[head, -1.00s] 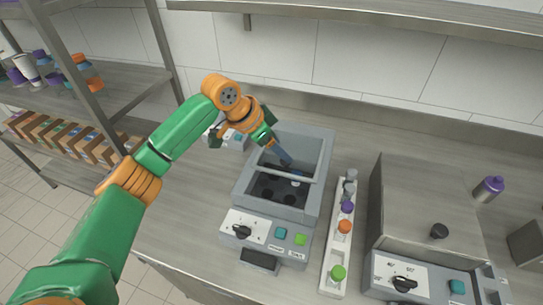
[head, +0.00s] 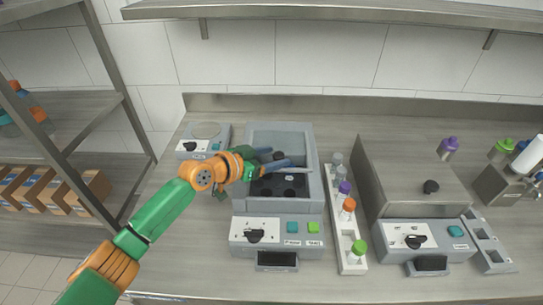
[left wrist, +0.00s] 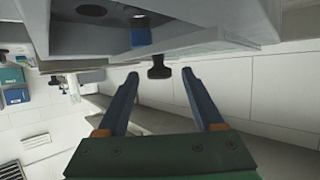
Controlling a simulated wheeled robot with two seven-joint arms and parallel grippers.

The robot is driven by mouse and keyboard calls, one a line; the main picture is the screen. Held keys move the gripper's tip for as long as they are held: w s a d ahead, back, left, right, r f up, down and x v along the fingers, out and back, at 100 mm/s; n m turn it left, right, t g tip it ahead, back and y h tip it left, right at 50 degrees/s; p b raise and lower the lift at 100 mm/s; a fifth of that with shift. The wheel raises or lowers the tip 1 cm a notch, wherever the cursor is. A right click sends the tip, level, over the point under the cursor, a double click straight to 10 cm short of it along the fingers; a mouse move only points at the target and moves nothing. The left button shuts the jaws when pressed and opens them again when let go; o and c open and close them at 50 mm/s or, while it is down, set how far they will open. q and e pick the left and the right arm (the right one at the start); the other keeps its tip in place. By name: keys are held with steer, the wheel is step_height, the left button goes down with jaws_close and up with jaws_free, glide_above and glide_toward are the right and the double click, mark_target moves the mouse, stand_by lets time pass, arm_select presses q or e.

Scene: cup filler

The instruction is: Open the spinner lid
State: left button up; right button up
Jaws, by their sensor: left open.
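A grey machine (head: 240,222), which I take to be the spinner, stands at the middle of the counter, with a dial and two buttons on its front. Its deep rectangular well shows dark round spots on the floor; whether a clear lid covers the well I cannot tell. My left gripper (head: 285,164) reaches over the well from the left, its blue fingers open. In the left wrist view my left gripper (left wrist: 160,76) has its fingers apart on either side of a black knob (left wrist: 158,67), which sits at about fingertip level under a grey surface. My right gripper is not in view.
A white rack (head: 342,235) with coloured-capped bottles stands right of the machine. Beyond it is a steel-covered machine (head: 395,185) with a black knob (head: 431,187). A small grey device (head: 185,152) stands behind my left arm. A shelf (head: 350,10) hangs above.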

arm_select(q)
jaws_close()
stand_by(1.4)
